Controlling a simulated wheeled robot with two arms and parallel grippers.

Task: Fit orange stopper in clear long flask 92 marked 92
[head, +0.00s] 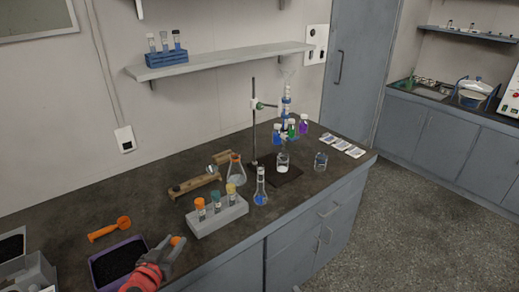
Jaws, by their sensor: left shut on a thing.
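My left gripper (172,246) is at the lower left, above the front part of the bench beside the purple tray. It is shut on a small orange piece (177,240), which looks like the orange stopper; the fingers hide part of it. A clear long-necked flask (260,187) with blue in its lower part stands upright near the bench's front edge, right of the gripper and apart from it. Its marking is too small to read, so I cannot tell whether it is 92. My right gripper is not in view.
A grey rack (218,217) with orange, teal and yellow-capped vials stands between gripper and flask. Behind are a conical flask (236,176), a wooden holder (194,186) and a retort stand (254,125). A purple tray (96,266) and orange scoop (109,230) lie at left.

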